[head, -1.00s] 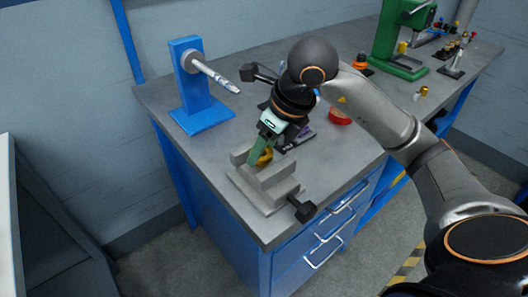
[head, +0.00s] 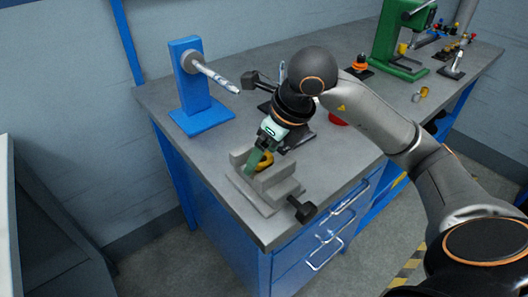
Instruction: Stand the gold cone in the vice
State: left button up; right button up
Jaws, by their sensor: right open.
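The grey vice (head: 272,197) stands near the front left corner of the workbench, with its dark handle toward the front. A gold piece (head: 266,160), which looks like the gold cone, is at the vice's jaws, partly hidden by my gripper. I cannot tell if it stands upright or is tilted. My right gripper (head: 253,160) points down at the jaws with its green fingers beside the gold piece. It is open. My left gripper is not in view.
A blue stand (head: 192,90) with a horizontal spindle is behind the vice. A red round item (head: 337,119) is partly hidden by my right arm. A green press (head: 400,42) and small parts stand at the back right.

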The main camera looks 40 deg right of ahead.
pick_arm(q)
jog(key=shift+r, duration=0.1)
pick_arm(e)
jog(key=shift+r, duration=0.15)
jog(key=shift+r, duration=0.25)
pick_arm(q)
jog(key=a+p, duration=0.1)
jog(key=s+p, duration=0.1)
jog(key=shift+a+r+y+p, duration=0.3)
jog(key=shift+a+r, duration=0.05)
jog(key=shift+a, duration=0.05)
pick_arm(e)
jog(key=v, duration=1.1)
jog(key=shift+s+r, duration=0.2)
jog(key=shift+s, duration=0.05)
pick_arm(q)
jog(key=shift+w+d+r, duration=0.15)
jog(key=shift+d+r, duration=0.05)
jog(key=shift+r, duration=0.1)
pick_arm(e)
jog(key=shift+d, duration=0.1)
